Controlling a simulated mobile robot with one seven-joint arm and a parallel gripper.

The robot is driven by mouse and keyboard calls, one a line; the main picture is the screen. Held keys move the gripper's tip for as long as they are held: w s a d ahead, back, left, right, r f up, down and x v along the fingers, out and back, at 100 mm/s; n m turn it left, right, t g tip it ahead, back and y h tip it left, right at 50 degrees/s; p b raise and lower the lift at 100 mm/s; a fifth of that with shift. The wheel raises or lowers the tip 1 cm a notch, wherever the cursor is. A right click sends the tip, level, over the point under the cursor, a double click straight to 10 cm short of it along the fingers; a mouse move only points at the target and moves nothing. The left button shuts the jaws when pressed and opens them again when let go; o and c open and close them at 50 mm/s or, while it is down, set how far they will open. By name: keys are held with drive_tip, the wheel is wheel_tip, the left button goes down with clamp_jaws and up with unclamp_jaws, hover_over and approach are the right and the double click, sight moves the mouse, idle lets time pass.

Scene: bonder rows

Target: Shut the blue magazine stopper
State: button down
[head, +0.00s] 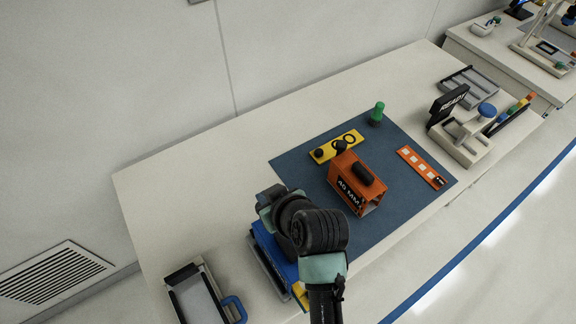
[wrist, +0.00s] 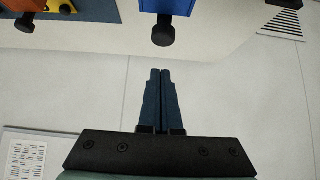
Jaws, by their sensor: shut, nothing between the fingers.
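The blue magazine (head: 279,252) stands at the near left edge of the mat in the head view, mostly hidden behind my arm. In the wrist view its blue end (wrist: 168,7) is at the top, cut off by the frame. A black round knob (wrist: 163,36) on a short stem sticks out from that end. I cannot tell from this how far the stopper is in. My gripper (wrist: 161,72) is shut and empty, its fingertips below the knob in the picture and apart from it.
An orange magazine (head: 345,190) marked 40 MM stands on the blue mat (head: 300,160); its black knob (wrist: 27,23) shows left of the blue one. A yellow plate (head: 325,152), a green peg (head: 377,113) and an orange strip (head: 420,167) lie around it. A tray (head: 197,297) is at near left.

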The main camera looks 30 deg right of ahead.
drive_tip(key=b+v, duration=0.3)
drive_tip(key=v, duration=0.7)
